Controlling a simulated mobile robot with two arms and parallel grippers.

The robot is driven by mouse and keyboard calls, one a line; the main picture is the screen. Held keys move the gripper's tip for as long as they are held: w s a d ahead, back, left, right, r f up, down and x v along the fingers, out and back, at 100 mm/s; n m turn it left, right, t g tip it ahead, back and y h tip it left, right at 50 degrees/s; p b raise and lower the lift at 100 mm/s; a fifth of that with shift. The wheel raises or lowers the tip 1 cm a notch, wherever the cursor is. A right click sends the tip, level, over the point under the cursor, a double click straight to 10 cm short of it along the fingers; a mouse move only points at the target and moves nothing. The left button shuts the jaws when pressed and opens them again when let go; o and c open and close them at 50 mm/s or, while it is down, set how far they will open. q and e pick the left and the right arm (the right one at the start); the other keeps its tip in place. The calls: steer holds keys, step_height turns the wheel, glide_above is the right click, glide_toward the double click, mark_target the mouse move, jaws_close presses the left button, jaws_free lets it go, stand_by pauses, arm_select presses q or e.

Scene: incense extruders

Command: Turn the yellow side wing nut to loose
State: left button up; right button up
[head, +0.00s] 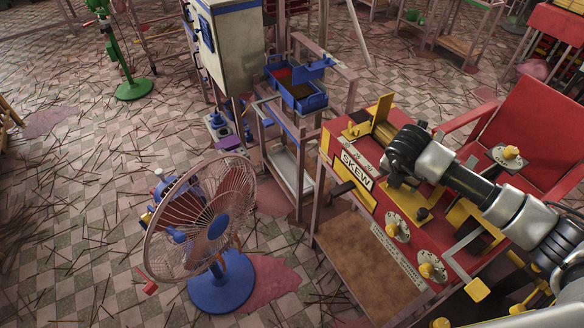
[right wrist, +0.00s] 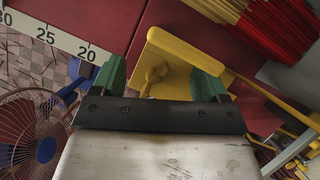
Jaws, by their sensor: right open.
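The yellow side wing nut (right wrist: 154,79) shows in the right wrist view, in front of a yellow plate (right wrist: 172,48) on the red machine. My right gripper (right wrist: 161,76) is open, with one green finger on each side of the wing nut. I see a gap on both sides, so the fingers do not appear to touch it. In the head view my right arm comes in from the right over the red machine (head: 345,140) marked "SKEW". The arm hides the wing nut and the right fingertips there. My left gripper is in neither view.
Yellow knobs on round dials (head: 398,228) stand on the machine's front. A pink-bladed fan (head: 222,292) on a blue base stands left of it. A blue tray (head: 300,98) sits on a stand behind. Thin sticks litter the checkered floor, with open floor at left.

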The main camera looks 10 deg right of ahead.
steer(key=m+p, duration=0.1)
steer(key=m+g+p, duration=0.1)
steer(key=m+p, duration=0.1)
steer(key=m, duration=0.1)
steer(key=shift+w+a+r+h, duration=0.15)
steer(key=shift+r+h, duration=0.15)
steer(key=shift+a+r, duration=0.1)
steer(key=shift+a, duration=0.05)
steer(key=b+v, duration=0.2)
steer(key=v, duration=0.7)
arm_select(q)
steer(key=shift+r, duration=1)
arm_select(e)
steer(key=s+a+r+n+y, duration=0.1)
steer(key=s+a+n+y, duration=0.2)
steer(key=a+y, duration=0.5)
steer(key=s+a+r+n+y, duration=0.1)
steer(key=s+a+n+y, duration=0.2)
steer(key=a+y, duration=0.4)
steer(key=shift+s+a+y, duration=0.2)
steer(key=shift+a+y, duration=0.2)
steer(key=shift+a, duration=4.1)
steer(key=shift+c, duration=0.3)
